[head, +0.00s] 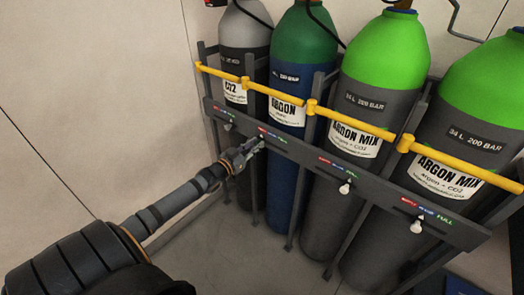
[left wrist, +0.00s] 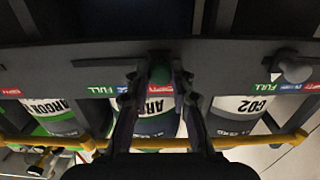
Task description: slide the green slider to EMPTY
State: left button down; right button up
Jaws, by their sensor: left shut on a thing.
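The green slider (left wrist: 160,75) sits on the dark rail (left wrist: 225,58) below the blue ARGON cylinder. My left gripper (left wrist: 158,92) is shut on it, with one finger on each side. In the head view my left gripper (head: 250,150) is at the rail and hides most of the slider. The ARGON label strip (head: 274,137) runs from red EMPTY at left to green FULL at right. In the upside-down left wrist view the slider stands between the green end and the red end, nearer the red. Its exact mark is hidden. My right gripper is not in view.
White knobs (head: 345,188) and (head: 416,226) stick out under the two ARGON MIX cylinders (head: 380,70). Another knob (head: 228,126) is under the grey CO2 cylinder (head: 243,35). A yellow bar (head: 285,97) crosses in front of the cylinders. The floor at front centre is clear.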

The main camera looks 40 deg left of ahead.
pick_arm(q)
jog(key=shift+a, duration=0.1)
jog(key=c, duration=1.5)
grip_release()
jog(key=o, duration=0.4)
jog(key=shift+a, duration=0.2)
jog(key=shift+c, duration=0.2)
jog(key=shift+d, duration=0.1)
